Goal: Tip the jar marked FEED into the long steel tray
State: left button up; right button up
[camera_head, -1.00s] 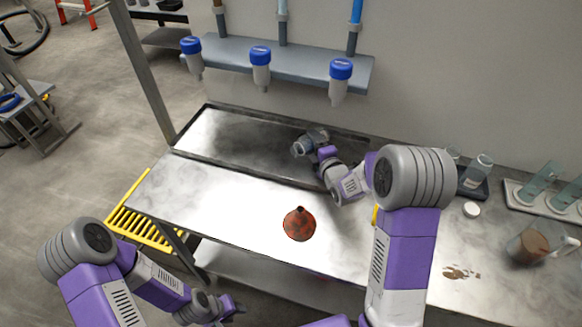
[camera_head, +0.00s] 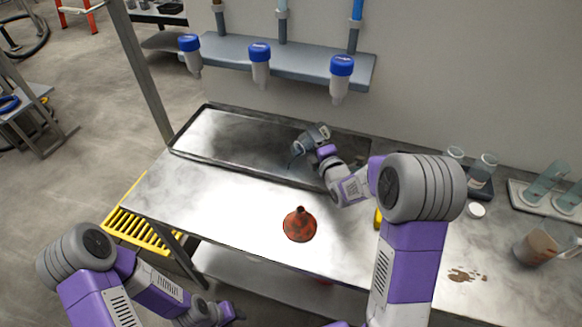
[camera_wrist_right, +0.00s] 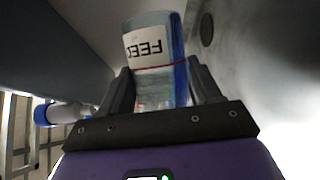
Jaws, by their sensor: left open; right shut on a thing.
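The long steel tray (camera_head: 225,140) lies along the back of the steel bench in the head view. My right gripper (camera_head: 308,143) is over the right part of the tray. In the right wrist view, my right gripper (camera_wrist_right: 155,95) is shut on the clear FEED jar (camera_wrist_right: 158,35), with a red line around it below the white label. The label's letters read upside down there. In the head view the jar is mostly hidden by my gripper, and its contents cannot be made out. My left gripper (camera_head: 232,313) is open and empty, low in front of the bench.
A rusty red funnel (camera_head: 299,224) stands on the bench in front of the tray. Blue-capped bottles (camera_head: 260,65) hang from a shelf above the tray. Beakers (camera_head: 485,165), a brown-filled jug (camera_head: 538,245) and a brown spill (camera_head: 465,276) are at right. The front left bench is clear.

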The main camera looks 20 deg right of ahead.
jog(key=shift+d, duration=0.1)
jog(key=shift+w+d+r, duration=0.1)
jog(key=shift+d, duration=0.25)
jog(key=shift+b, duration=0.35)
jog(key=shift+r+n, duration=0.1)
jog(key=shift+n, duration=0.2)
jog(key=shift+a+r+n+t+b, duration=0.2)
jog(key=shift+r+n+t+b, duration=0.3)
jog(key=shift+n+b, duration=0.5)
